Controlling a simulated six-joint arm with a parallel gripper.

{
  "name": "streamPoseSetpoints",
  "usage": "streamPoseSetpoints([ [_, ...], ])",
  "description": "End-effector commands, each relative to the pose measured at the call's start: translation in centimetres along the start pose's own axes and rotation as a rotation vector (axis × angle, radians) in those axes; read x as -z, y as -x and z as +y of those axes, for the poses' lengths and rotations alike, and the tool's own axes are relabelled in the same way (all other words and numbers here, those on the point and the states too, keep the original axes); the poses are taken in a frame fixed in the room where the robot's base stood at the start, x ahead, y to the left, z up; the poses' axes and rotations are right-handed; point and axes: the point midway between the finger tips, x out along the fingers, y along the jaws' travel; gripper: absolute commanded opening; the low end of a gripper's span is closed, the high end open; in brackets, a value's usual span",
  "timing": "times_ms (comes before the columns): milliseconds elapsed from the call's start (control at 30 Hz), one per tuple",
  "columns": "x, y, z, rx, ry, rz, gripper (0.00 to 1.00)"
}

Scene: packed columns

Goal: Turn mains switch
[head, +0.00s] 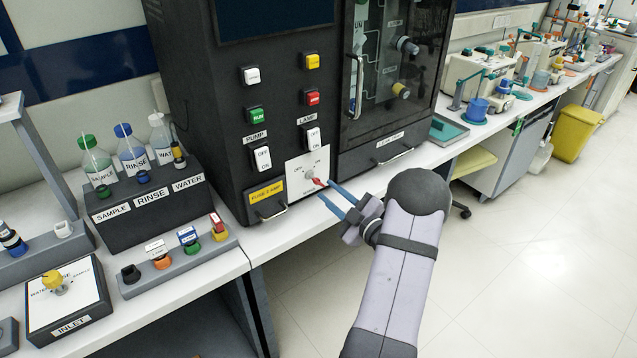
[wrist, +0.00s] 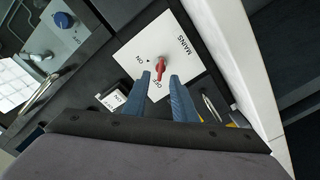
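The mains switch is a red handle (wrist: 160,67) on a white square plate marked ON, OFF and MAINS. It also shows in the head view (head: 319,182), low on the front of the dark cabinet. In the wrist view the handle's narrow end lies towards the OFF mark. My gripper (wrist: 160,79) has two blue fingers, parted, with the handle's end between or just beyond their tips and gaps on both sides. In the head view my gripper (head: 329,191) reaches the plate from the right. Whether a finger touches the handle is not clear.
PUMP and LAMP rocker switches (head: 263,158) sit left of and above the plate. A yellow fuse label and small handle (head: 268,203) are to its lower left. A glass-doored compartment (head: 385,70) is at right. Bottles (head: 132,150) stand left; open floor lies right.

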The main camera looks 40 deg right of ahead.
Motion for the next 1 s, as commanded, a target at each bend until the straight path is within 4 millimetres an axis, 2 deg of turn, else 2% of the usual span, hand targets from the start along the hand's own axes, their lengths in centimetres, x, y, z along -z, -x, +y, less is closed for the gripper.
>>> streamPoseSetpoints([
  [200, 0.2, -3.0, 0.0, 0.002, 0.0, 0.002, 0.25],
  [400, 0.1, -5.0, 0.0, 0.002, -0.001, 0.001, 0.25],
  [833, 0.0, -5.8, -0.1, 0.0, -0.001, -0.002, 0.25],
  [933, 0.0, -5.8, 0.0, 0.0, -0.001, -0.002, 0.01],
  [1000, 0.0, -5.8, 0.0, 0.0, -0.001, -0.002, 0.0],
])
